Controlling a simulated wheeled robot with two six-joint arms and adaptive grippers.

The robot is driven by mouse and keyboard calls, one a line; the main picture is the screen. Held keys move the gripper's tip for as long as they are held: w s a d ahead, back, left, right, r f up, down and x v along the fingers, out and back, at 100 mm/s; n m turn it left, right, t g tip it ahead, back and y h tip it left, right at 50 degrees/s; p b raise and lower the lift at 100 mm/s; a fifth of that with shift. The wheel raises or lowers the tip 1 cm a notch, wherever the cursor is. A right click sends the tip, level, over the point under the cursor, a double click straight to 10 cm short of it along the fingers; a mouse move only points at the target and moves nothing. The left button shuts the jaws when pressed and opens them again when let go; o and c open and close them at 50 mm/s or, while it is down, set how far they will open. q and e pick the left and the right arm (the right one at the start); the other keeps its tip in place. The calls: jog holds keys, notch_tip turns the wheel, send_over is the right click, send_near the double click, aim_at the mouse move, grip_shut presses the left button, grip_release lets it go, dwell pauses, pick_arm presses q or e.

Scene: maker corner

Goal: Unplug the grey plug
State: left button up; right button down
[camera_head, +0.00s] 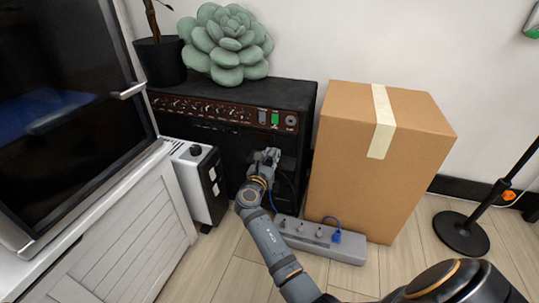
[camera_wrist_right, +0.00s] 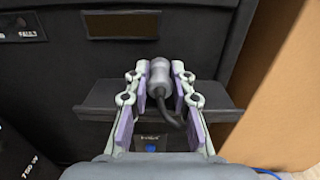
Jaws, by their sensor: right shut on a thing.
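My right gripper (camera_head: 266,157) is in front of the lower face of the black amplifier (camera_head: 215,135), above the power strip. In the right wrist view my right gripper (camera_wrist_right: 159,80) is shut on the grey plug (camera_wrist_right: 160,72), which sits between its fingertips. A dark cable (camera_wrist_right: 172,115) curves down from the plug. The power strip (camera_head: 350,253) lies on the floor, with a blue plug (camera_head: 336,237) at its right end. I cannot tell whether the grey plug touches any socket. My left gripper is not in view.
A cardboard box (camera_head: 365,175) stands close to the right of my gripper. A white-and-black box (camera_head: 200,183) and a white cabinet (camera_head: 125,240) are on the left. A succulent (camera_head: 226,45) is on the amplifier. A black stand (camera_head: 461,233) is at the right.

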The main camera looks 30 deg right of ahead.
dwell(0.3)
jog(key=c, duration=1.1)
grip_release()
notch_tip(320, 180, up, 10)
jog(key=shift+f, duration=0.1)
